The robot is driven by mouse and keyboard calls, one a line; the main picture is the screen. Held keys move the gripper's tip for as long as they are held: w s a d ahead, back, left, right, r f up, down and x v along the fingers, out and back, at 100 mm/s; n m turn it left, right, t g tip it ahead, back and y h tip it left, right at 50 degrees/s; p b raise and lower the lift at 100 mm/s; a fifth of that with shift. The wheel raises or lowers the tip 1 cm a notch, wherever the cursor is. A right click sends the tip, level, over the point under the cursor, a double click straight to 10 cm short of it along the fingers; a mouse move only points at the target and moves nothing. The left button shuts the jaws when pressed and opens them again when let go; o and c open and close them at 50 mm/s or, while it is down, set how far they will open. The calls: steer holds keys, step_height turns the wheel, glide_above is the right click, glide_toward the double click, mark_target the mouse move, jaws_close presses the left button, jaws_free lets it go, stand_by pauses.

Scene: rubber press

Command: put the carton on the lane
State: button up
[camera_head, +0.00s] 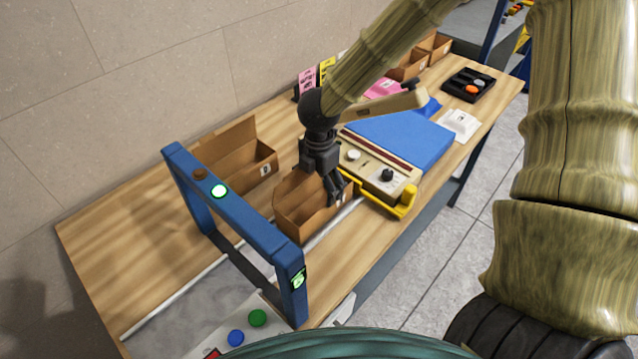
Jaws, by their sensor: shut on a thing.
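An open brown carton (292,217) stands near the table's middle, just right of the blue gate. My gripper (337,198) points down at the carton's right side and is shut on its wall; the exact contact is partly hidden by the fingers. The carton looks upright. The lane (190,318) is a grey strip between pale rails that passes under the gate at the lower left. The carton is at the lane's right end, beside a pale rail; I cannot tell whether its base touches the surface.
A second open carton (262,165) stands behind the gate (235,215). A press with a blue pad (400,135) and yellow handle (405,207) is close to my gripper's right. Buttons (258,317) sit at the front left. Bare wood (110,245) lies at the far left.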

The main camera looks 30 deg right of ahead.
steer(key=shift+f, duration=0.1)
steer(key=o, duration=1.3)
step_height(320, 180, up, 12)
steer(key=b, duration=0.1)
steer(key=shift+b, duration=0.4)
